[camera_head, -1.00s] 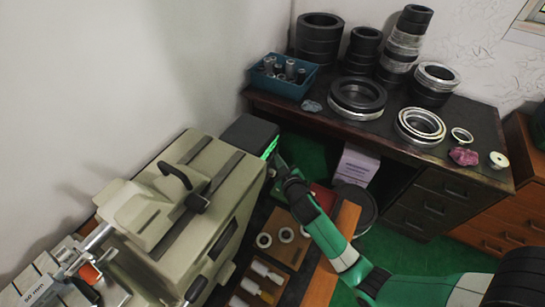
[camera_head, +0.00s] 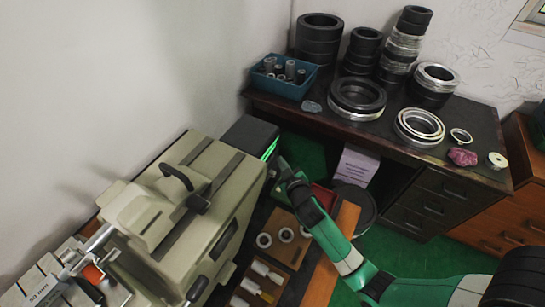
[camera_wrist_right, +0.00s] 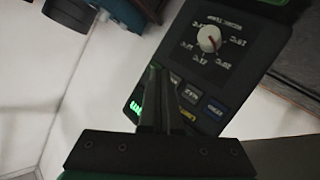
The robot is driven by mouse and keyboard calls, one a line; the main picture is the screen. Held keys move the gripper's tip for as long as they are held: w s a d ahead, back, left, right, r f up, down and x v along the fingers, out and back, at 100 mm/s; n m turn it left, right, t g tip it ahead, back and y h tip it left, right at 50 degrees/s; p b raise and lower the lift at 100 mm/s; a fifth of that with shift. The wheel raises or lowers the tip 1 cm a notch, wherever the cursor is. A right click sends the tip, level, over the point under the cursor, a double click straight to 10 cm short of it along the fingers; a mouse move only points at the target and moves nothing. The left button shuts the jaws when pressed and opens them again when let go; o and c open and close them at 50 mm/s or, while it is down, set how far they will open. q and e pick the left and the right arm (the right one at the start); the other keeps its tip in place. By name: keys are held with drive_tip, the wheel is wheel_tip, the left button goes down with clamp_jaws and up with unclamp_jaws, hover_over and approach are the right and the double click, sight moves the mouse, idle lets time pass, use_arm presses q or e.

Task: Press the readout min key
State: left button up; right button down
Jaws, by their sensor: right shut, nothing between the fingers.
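The readout is a dark box (camera_head: 250,134) behind the beige machine, its green-lit face turned toward my right gripper (camera_head: 281,162). In the right wrist view its dark panel (camera_wrist_right: 190,62) fills the middle, with a white selector knob (camera_wrist_right: 209,38), a green lit display (camera_wrist_right: 136,107) and small keys, including a blue key (camera_wrist_right: 215,106) and a yellow key (camera_wrist_right: 187,117). The key labels are too blurred to tell which is min. My right gripper is shut and empty, and its fingers (camera_wrist_right: 158,72) cover part of the key area. Contact with a key cannot be told. My left gripper is not in view.
The beige machine (camera_head: 185,205) with a black handle stands left of my right arm. A wooden tray with rings (camera_head: 286,234) lies below the gripper. A dark desk (camera_head: 400,150) with bearing rings and a blue bin (camera_head: 279,86) stands behind.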

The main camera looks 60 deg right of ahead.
drive_tip(key=shift+s, duration=0.1)
drive_tip(key=shift+s+p, duration=1.3)
drive_tip(key=shift+s, duration=1.1)
